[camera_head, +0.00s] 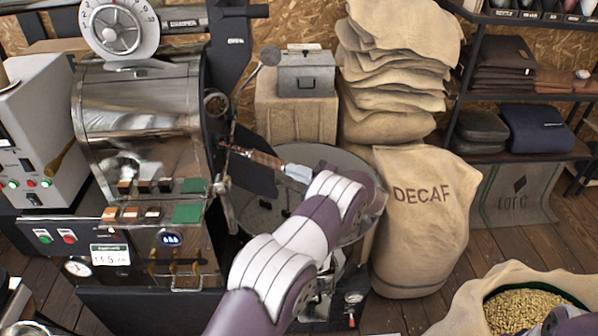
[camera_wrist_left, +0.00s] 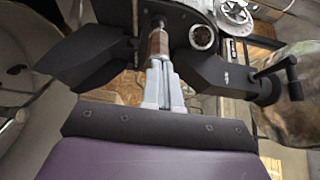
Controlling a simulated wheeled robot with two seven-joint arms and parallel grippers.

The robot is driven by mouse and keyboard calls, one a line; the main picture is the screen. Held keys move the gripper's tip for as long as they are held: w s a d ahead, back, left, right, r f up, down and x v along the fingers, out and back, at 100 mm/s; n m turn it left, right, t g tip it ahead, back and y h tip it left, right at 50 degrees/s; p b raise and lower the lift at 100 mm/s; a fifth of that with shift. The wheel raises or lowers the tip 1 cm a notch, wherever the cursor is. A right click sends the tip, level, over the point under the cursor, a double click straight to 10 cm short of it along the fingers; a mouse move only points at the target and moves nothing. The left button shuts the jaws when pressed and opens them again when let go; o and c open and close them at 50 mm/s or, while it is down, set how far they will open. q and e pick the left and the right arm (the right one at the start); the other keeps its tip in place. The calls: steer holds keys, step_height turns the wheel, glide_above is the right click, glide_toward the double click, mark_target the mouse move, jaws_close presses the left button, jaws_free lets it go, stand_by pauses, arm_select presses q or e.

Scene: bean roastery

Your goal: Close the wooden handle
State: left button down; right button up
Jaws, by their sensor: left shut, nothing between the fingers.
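The wooden handle (camera_head: 258,157) is a brown grip on a dark metal rod. It sticks out from the front of the steel roaster drum (camera_head: 140,110), beside a black plate (camera_head: 250,172). My left gripper (camera_head: 286,169) is shut and empty, with its fingertips at the handle's free end. The wrist view shows the handle (camera_wrist_left: 158,45) straight ahead of the shut fingers (camera_wrist_left: 162,64). I cannot tell whether they touch it.
A round metal cooling tray (camera_head: 345,160) lies under my left arm. A DECAF sack (camera_head: 425,230) and a stack of folded sacks (camera_head: 395,90) stand to the right. A grey box (camera_head: 306,75) sits behind. An open sack of beans (camera_head: 465,305) is at lower right.

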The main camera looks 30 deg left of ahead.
mark_target(253, 154)
arm_select(q)
steer(key=a, duration=1)
steer(key=shift+w+a+f+b, duration=0.1)
steer(key=shift+w+a+b, duration=0.05)
steer(key=shift+a+b, duration=0.2)
steer(key=shift+r, duration=0.3)
